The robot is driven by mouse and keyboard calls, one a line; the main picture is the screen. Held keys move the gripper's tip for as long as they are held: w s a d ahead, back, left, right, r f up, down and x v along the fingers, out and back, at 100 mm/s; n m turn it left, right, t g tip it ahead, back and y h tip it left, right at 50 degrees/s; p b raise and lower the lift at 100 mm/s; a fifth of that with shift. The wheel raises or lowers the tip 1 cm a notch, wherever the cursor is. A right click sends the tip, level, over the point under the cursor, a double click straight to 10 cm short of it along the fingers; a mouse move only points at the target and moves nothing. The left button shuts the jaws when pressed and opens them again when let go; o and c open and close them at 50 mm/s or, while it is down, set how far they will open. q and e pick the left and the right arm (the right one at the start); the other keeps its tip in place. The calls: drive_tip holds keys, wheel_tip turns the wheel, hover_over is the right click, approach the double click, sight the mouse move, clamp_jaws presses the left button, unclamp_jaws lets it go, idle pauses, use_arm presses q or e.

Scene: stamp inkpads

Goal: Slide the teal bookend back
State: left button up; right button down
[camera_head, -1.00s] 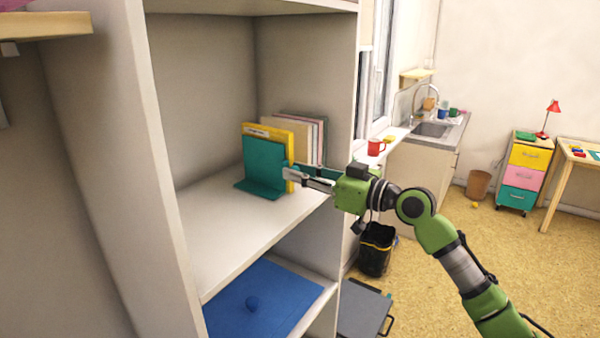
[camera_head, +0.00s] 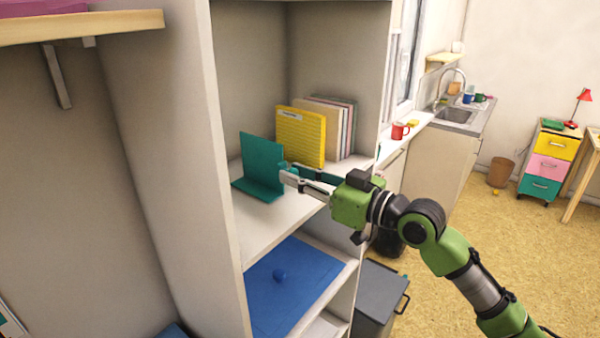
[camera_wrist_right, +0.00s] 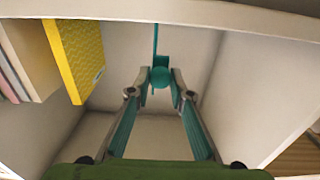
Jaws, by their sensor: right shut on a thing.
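The teal bookend (camera_head: 261,158) stands upright on the middle shelf, left of the row of books, with a clear gap between it and the yellow book (camera_head: 300,138). My right gripper (camera_head: 288,173) reaches in from the right and is shut on the bookend's near edge. In the right wrist view the fingertips (camera_wrist_right: 160,82) close around a round teal knob on the bookend (camera_wrist_right: 154,45), and the yellow book (camera_wrist_right: 77,55) is off to the left. The bookend's base rests on the shelf. My left gripper is not in view.
Several paler books (camera_head: 333,125) stand right of the yellow one. The shelf board (camera_head: 262,222) is bare left of and in front of the bookend. The cabinet's side wall (camera_head: 185,130) bounds it at left. A lower shelf holds a blue lidded item (camera_head: 300,290).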

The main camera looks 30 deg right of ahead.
drive_tip(key=c, duration=1.9)
unclamp_jaws()
drive_tip(key=shift+w+d+f, duration=0.1)
drive_tip(key=shift+d, duration=0.1)
drive_tip(key=shift+o, duration=0.3)
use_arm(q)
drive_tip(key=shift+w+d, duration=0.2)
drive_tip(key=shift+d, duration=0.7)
use_arm(e)
drive_tip(key=v, duration=1.2)
drive_tip(key=shift+a, duration=0.2)
